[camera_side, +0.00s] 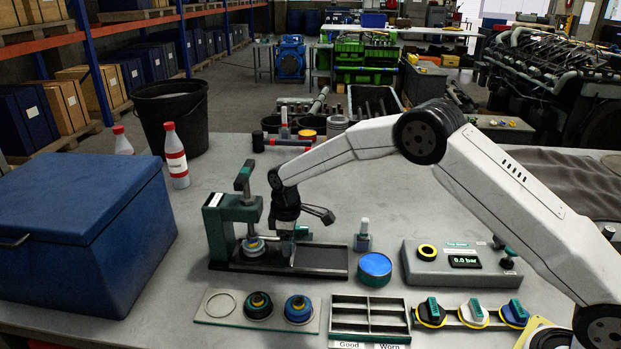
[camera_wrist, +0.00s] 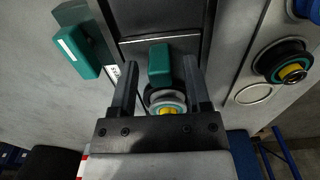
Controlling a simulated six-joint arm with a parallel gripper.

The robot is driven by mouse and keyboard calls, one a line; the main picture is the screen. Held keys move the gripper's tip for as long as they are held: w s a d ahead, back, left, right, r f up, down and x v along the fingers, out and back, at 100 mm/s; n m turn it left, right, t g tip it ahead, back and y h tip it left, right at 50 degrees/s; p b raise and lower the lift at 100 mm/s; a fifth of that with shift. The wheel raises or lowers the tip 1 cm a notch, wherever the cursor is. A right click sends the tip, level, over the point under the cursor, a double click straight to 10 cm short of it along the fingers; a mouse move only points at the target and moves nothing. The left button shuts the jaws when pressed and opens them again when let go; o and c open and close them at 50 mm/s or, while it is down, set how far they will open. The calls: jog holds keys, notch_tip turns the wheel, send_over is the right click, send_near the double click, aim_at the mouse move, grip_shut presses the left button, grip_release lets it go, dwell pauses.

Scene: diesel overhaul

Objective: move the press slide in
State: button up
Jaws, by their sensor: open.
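The press (camera_side: 222,235) is green with a dark base, left of centre in the side view. Its slide carries a teal handle block (camera_wrist: 160,62) and a round grey part with a yellow centre (camera_wrist: 167,104). In the side view the round part (camera_side: 253,244) sits low in the press, seemingly under the ram. My gripper (camera_side: 288,228) is low over the rail, just right of the press frame. In the wrist view my gripper (camera_wrist: 160,70) is open, one finger on each side of the handle block. Whether the fingers touch it cannot be told.
A dark tray (camera_side: 320,259) extends right of the press. In front lie a plate with round parts (camera_side: 212,319) and a divided Good/Worn tray (camera_side: 345,303). A blue-topped tin (camera_side: 374,268) and a tester (camera_side: 430,275) stand right. A blue box (camera_side: 80,240) stands left.

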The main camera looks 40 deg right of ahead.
jog(key=shift+r, duration=0.15)
jog(key=shift+r, duration=2.65)
jog(key=shift+r, duration=0.1)
jog(key=shift+r, duration=1.9)
jog(key=shift+s+d, duration=0.1)
jog(key=s+d+m+t, duration=0.1)
jog(key=s+d+m, duration=0.2)
jog(key=s, duration=1.1)
jog(key=s+d+f+m+t, duration=0.1)
jog(key=s+d+m, duration=0.3)
jog(key=s, duration=1)
jog(key=shift+s+d+m+t, duration=0.25)
jog(key=shift+m+t, duration=0.05)
jog(key=shift+m, duration=0.7)
